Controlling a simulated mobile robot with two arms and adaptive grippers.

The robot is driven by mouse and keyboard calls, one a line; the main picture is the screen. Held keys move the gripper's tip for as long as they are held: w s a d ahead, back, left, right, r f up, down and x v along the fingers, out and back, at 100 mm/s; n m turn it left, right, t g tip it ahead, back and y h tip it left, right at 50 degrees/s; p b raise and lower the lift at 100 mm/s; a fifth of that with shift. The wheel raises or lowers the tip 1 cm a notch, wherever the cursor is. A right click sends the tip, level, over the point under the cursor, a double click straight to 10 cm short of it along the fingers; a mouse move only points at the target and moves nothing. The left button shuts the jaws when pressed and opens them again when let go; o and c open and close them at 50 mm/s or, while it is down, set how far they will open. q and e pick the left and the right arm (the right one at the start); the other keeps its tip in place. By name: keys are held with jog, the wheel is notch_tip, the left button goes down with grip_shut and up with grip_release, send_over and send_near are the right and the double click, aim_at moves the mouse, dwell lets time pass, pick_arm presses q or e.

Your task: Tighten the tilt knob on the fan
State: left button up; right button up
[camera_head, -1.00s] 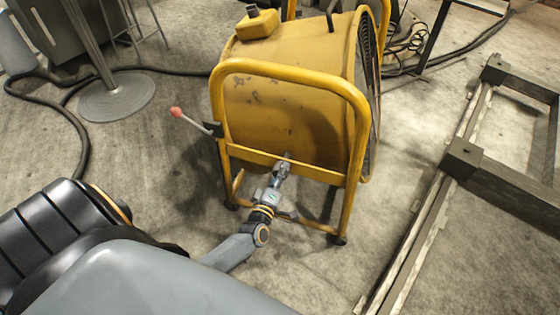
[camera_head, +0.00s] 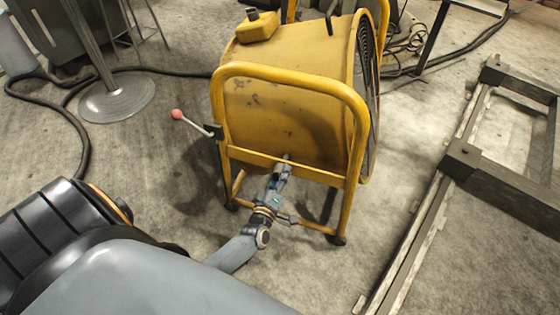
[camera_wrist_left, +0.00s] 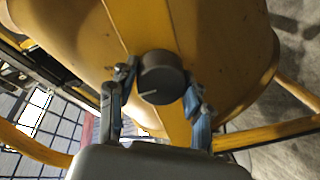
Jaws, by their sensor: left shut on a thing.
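The yellow drum fan (camera_head: 290,105) stands on the floor in a yellow tube frame. The dark round tilt knob (camera_wrist_left: 162,75) is on the fan's side, at a yellow strip of the frame. In the head view it is mostly hidden by my gripper. My left gripper (camera_head: 284,168) reaches up to the frame's lower crossbar. In the left wrist view its two fingers (camera_wrist_left: 155,100) are on either side of the knob, and it is shut on the knob. My right gripper is not in view.
A lever with a red ball end (camera_head: 177,114) sticks out left of the fan frame. A round metal pole base (camera_head: 115,97) and a black hose (camera_head: 75,125) lie to the left. A dark metal frame (camera_head: 430,215) is on the floor at the right.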

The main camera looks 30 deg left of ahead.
pick_arm(q)
jog(key=o, duration=1.1)
jog(key=shift+w+d, duration=0.1)
jog(key=shift+o, duration=0.2)
jog(key=shift+s, duration=0.25)
jog(key=v, duration=1.1)
jog(key=shift+s, duration=0.3)
jog(key=shift+d, duration=0.1)
